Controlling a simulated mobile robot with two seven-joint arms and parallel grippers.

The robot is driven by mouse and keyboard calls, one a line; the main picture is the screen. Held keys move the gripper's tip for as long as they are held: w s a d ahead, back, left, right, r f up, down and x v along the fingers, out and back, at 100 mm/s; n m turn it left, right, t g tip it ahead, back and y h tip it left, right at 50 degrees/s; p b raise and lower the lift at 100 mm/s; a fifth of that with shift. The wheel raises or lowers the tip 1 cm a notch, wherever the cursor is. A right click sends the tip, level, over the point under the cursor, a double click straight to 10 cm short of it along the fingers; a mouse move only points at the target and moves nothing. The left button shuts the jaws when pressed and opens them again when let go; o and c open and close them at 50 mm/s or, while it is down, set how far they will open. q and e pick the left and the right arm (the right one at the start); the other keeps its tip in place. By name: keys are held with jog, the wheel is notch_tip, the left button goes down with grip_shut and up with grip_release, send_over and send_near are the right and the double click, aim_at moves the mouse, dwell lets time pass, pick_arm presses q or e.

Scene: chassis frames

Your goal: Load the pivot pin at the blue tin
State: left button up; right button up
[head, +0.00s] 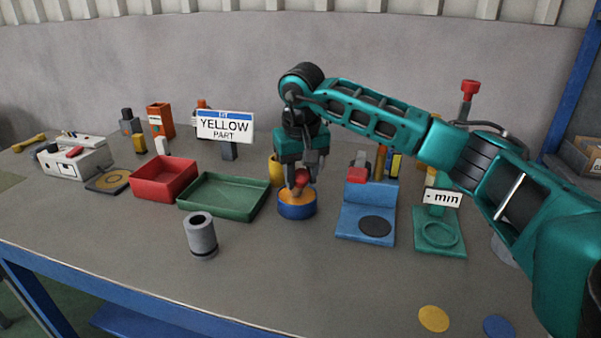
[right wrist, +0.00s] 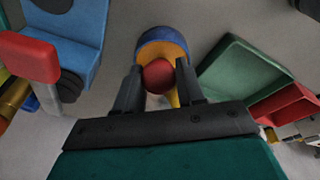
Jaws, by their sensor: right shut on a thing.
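The blue tin (head: 297,211) stands on the bench near the middle, with an orange-yellow top or inside. It also shows in the right wrist view (right wrist: 148,38), beyond my fingertips. My right gripper (head: 303,179) points down over the tin, shut on a red-headed part (right wrist: 158,77), which I take to be the pivot pin. Its rounded red head shows between the two fingers. The head and tin hide its lower end in the wrist view, so I cannot tell whether it touches the tin. My left gripper is not in view.
Left of the tin are a green tray (head: 186,204), a red bin (head: 164,184) and a grey cylinder (head: 201,238). A yellow cup (head: 274,172) stands close behind it. Right are a blue fixture (head: 352,222) and a green fixture (head: 424,243). The bench front is mostly clear.

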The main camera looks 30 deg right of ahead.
jog(key=shift+p+v, duration=0.65)
jog(key=shift+v, duration=0.3)
jog(key=shift+w+d+r+p, duration=0.1)
jog(key=shift+w+r+p, duration=0.1)
jog(key=shift+r+p, duration=0.5)
jog(key=shift+p+v, duration=0.8)
jog(key=shift+v, duration=0.25)
jog(key=shift+w+d+r+p, duration=0.1)
jog(key=shift+w+r+p, duration=0.1)
jog(key=shift+r+p, duration=0.6)
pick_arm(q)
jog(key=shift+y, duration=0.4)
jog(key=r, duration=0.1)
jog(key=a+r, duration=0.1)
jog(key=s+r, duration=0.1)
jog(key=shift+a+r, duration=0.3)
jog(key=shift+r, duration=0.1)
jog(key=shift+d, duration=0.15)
